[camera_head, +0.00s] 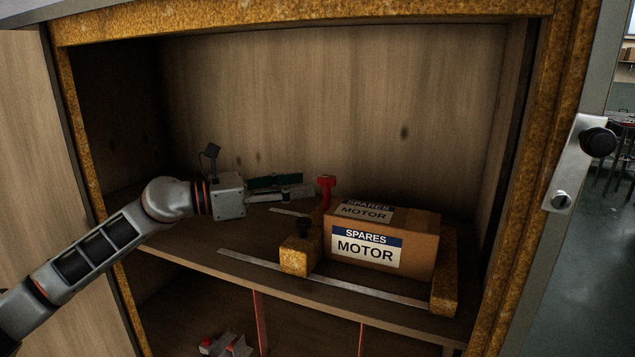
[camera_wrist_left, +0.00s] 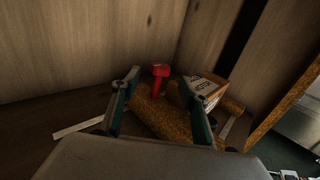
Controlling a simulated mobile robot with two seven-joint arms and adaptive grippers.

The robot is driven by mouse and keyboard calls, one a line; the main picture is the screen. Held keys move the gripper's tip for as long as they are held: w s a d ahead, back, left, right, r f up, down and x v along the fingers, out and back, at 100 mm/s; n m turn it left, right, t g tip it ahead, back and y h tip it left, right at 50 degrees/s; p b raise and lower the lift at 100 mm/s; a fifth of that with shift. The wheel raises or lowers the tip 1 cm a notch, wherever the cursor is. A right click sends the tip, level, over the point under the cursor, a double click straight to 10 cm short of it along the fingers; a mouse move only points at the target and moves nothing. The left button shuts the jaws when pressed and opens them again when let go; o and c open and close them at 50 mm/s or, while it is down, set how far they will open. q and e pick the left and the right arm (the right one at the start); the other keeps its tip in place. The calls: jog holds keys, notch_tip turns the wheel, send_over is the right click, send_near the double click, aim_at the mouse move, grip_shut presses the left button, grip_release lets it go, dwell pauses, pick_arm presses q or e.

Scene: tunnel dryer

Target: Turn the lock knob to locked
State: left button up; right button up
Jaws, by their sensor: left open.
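A red T-shaped knob (camera_head: 326,188) stands upright at the back left of a carton on the cabinet shelf; it also shows in the left wrist view (camera_wrist_left: 160,73). A black knob (camera_head: 304,226) sits on a mottled brown block (camera_head: 298,256) at the carton's front left. Another black knob (camera_head: 598,142) is on a metal plate at the right door frame. No label shows which is the lock knob. My left gripper (camera_head: 305,187) is open and empty, just left of the red knob. In the left wrist view its fingers (camera_wrist_left: 160,86) frame the red knob, apparently without contact.
The carton marked SPARES MOTOR (camera_head: 384,238) stands between brown blocks, right of the red knob. Metal strips (camera_head: 330,279) lie along the shelf. Cabinet walls enclose the sides and back.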

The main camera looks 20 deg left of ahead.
pick_arm(q)
jog(key=shift+v, duration=2.45)
